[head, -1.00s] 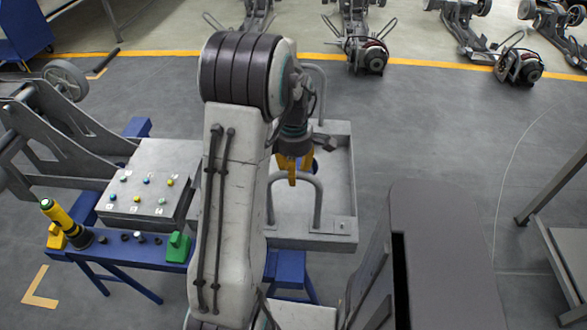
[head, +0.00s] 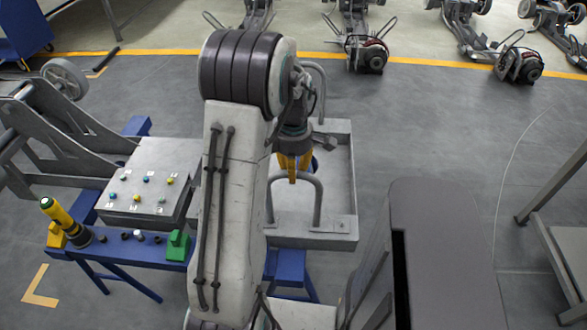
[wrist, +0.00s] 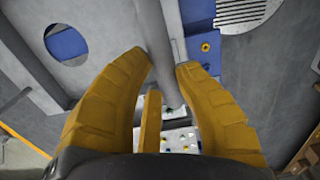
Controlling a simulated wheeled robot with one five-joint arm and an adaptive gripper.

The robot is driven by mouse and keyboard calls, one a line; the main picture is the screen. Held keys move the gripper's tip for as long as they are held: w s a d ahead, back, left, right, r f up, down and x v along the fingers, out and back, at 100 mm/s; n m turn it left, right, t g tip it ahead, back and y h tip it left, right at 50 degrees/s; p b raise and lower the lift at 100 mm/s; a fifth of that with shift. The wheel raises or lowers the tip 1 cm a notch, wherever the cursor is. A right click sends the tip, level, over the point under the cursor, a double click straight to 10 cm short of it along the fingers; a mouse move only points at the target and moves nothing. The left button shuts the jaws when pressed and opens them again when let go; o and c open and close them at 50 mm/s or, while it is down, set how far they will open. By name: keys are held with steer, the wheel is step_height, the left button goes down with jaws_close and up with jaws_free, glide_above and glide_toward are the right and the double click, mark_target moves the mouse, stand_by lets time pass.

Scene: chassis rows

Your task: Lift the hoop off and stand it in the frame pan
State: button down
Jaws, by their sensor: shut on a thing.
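The hoop (head: 318,198) is a grey bent tube, an upside-down U, at the front of the grey frame pan (head: 344,165). My gripper (head: 293,170) has yellow fingers and is shut on the top of the hoop, left of its right leg. In the wrist view, my gripper (wrist: 165,85) has the grey tube of the hoop (wrist: 158,40) running between its fingers. The hoop looks upright. I cannot tell whether its feet touch the pan floor. My arm hides the pan's left side.
A second grey tube arch (head: 322,85) rises at the pan's back. To the left, a grey box with coloured knobs (head: 146,182) stands by a blue bench (head: 120,252) carrying a yellow tool (head: 66,222) and a green block (head: 178,245). Open floor (head: 430,130) lies right of the pan.

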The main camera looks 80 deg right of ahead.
steer(key=shift+r, duration=0.1)
steer(key=shift+r+p, duration=2.25)
steer(key=shift+r, duration=0.5)
steer(key=shift+r, duration=0.2)
steer(key=shift+r+p, duration=2.25)
steer(key=shift+r, duration=0.4)
